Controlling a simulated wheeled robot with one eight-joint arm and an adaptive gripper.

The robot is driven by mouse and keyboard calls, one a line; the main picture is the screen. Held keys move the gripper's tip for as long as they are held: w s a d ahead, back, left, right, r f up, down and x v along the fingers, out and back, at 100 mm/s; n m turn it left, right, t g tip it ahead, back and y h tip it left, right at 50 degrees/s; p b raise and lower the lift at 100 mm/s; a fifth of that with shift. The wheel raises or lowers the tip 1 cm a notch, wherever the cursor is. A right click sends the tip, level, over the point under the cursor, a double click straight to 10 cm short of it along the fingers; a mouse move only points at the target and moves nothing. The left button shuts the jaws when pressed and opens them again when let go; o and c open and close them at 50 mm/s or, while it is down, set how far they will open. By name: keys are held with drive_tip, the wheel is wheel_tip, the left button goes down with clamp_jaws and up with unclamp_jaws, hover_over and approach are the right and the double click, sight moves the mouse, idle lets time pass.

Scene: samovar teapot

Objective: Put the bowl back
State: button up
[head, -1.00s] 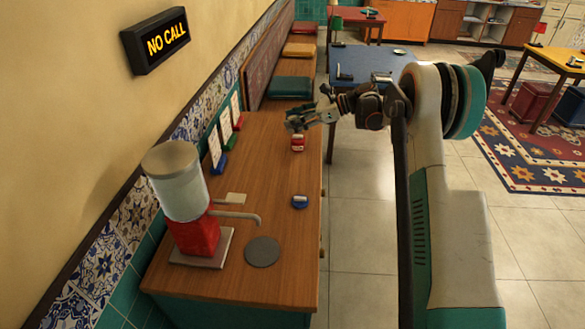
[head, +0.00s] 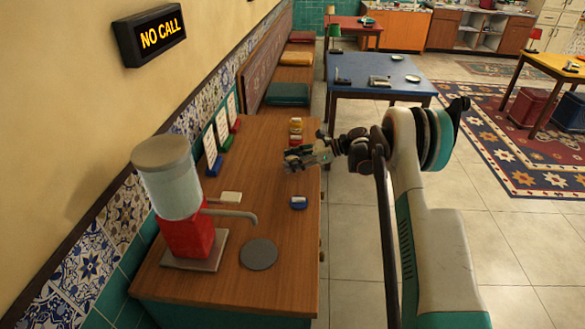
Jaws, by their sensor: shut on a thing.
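My gripper (head: 301,158) is above the right side of the wooden counter (head: 270,180), pointing left. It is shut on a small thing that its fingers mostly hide. This seems to be the bowl, but its shape and colour cannot be made out. A row of small red and yellow items (head: 295,140) is on the counter just behind the gripper. A small blue item (head: 298,203) lies on the counter in front of it.
A red-based dispenser (head: 187,237) with a clear tank and spout stands at the left. A round grey disc (head: 259,254) lies near the spout. Upright cards (head: 222,125) line the wall. A blue table (head: 365,72) with dishes is beyond. The counter's middle is clear.

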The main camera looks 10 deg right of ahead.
drive_tip(key=shift+f, duration=1.2)
drive_tip(key=shift+f+b, duration=0.15)
drive_tip(key=shift+b, duration=0.2)
drive_tip(key=o, duration=1.3)
drive_tip(key=shift+d+r, duration=0.15)
drive_tip(key=shift+r, duration=0.1)
drive_tip(key=p+v, duration=0.3)
drive_tip(key=v, duration=0.8)
drive_tip(key=shift+s+d+r+p, duration=0.15)
drive_tip(key=shift+d+p, duration=0.15)
drive_tip(key=shift+p, duration=0.05)
